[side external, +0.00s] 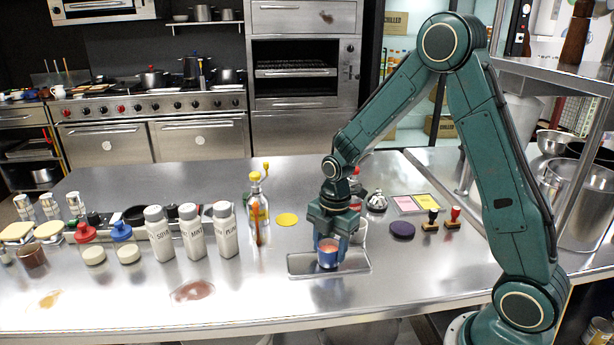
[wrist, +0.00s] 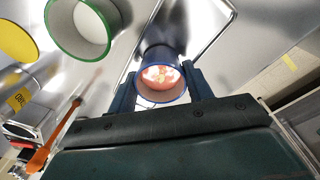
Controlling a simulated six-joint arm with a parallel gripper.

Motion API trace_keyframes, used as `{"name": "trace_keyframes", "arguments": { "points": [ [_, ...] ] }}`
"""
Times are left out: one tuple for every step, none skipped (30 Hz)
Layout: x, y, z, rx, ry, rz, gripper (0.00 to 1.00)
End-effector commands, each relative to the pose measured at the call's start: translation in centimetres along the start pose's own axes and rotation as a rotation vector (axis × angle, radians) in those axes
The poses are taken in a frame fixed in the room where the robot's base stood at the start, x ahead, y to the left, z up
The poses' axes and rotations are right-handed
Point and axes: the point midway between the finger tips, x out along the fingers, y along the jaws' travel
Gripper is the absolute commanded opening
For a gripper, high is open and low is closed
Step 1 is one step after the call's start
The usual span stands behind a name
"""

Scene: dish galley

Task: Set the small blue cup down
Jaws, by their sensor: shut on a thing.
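The small blue cup (side external: 327,257) is upright, with something orange-red and white inside. In the wrist view the cup (wrist: 162,94) shows its blue rim between my two fingers. My gripper (side external: 331,240) points down and is shut on the cup. The cup is over a shallow metal tray (side external: 358,266) on the counter. I cannot tell whether its base touches the tray. In the wrist view the tray (wrist: 221,25) shows as a thin raised edge beyond the cup.
A green-rimmed white cup (wrist: 88,28) stands close by. A glass bottle with a yellow top (side external: 257,210) and a yellow disc (side external: 287,219) are left of my gripper. White shakers (side external: 192,232) stand farther left. A dark purple disc (side external: 402,230) and stamps (side external: 430,222) lie right. The counter in front is mostly clear.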

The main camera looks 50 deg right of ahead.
Motion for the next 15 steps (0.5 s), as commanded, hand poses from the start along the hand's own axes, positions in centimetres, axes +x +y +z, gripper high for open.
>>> {"name": "trace_keyframes", "arguments": {
  "points": [
    [-0.02, 0.02, 0.0, 0.0, 0.0, 0.001, 0.21],
    [0.01, 0.01, 0.0, 0.0, 0.0, 0.0, 0.21],
    [0.09, 0.01, 0.01, 0.0, 0.0, 0.0, 0.21],
    [0.15, 0.01, 0.01, 0.0, 0.0, 0.0, 0.21],
    [0.22, 0.01, 0.02, 0.0, 0.0, 0.0, 0.21],
    [0.3, 0.0, 0.02, 0.0, 0.0, 0.0, 0.21],
    [0.3, -0.01, 0.02, 0.0, 0.0, 0.0, 0.54],
    [0.29, 0.0, 0.02, 0.0, 0.0, 0.0, 0.6],
    [0.28, -0.01, 0.02, 0.0, 0.0, 0.0, 0.68],
    [0.28, -0.01, 0.02, 0.0, 0.0, 0.0, 0.72],
    [0.28, -0.01, 0.02, 0.0, 0.0, 0.0, 0.72],
    [0.28, -0.01, 0.02, 0.0, 0.0, 0.0, 0.72],
    [0.27, 0.0, 0.02, 0.0, 0.0, 0.0, 0.72],
    [0.27, 0.0, 0.02, 0.0, 0.0, 0.0, 0.72],
    [0.27, 0.0, 0.02, 0.0, 0.0, 0.0, 0.72]
  ]
}}
